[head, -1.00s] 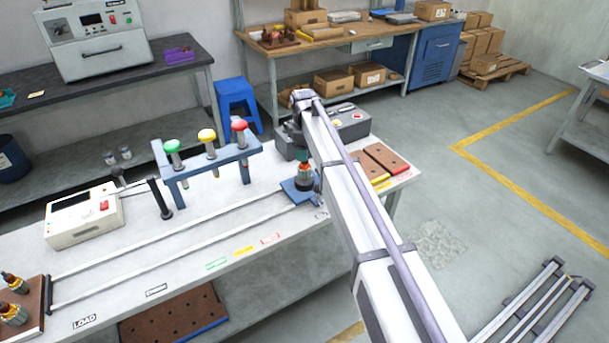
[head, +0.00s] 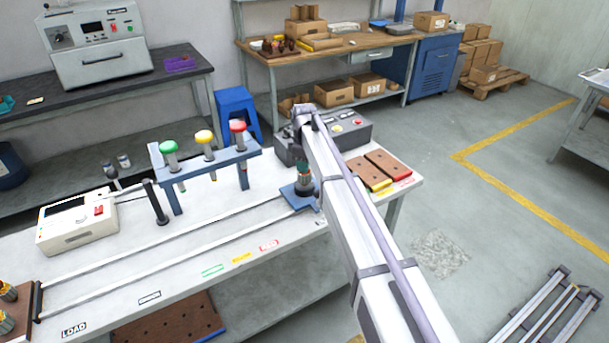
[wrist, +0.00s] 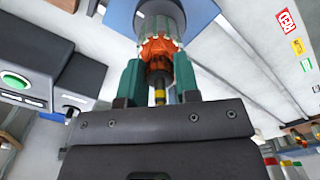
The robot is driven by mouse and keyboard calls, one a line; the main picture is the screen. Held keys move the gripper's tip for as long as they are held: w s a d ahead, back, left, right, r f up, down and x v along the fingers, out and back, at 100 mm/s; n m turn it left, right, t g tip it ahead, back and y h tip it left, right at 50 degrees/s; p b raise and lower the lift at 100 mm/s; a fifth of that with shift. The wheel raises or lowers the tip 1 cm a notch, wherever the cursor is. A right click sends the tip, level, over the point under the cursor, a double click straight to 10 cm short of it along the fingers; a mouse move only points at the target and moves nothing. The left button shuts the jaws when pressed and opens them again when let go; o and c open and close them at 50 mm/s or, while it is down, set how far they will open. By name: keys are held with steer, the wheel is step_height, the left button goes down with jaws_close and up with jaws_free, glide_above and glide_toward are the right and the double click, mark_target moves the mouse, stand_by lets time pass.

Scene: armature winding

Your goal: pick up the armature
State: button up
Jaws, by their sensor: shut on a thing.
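The armature (wrist: 162,47) shows in the wrist view, with a pale ridged core, orange copper winding and a dark shaft with a yellow band. My gripper (wrist: 158,75) has its two teal fingers on either side of the shaft end and is shut on it. The blue plate (wrist: 206,12) is behind the armature. In the head view, my gripper (head: 303,170) is over the blue plate (head: 287,190) at the right end of the rails, pointing down. My arm partly hides it. I cannot tell whether the armature touches the plate.
A blue stand with green, yellow and red plungers (head: 204,150) is left of my gripper. A grey control box (head: 350,132) is behind it. Brown hole boards (head: 383,166) lie to the right. More armatures (head: 6,318) stand at the far left. A white tester (head: 76,222) is on the bench.

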steer(key=shift+r, duration=0.1)
jaws_close()
step_height(320, 180, up, 10)
steer(key=p, duration=1)
steer(key=shift+f, duration=0.25)
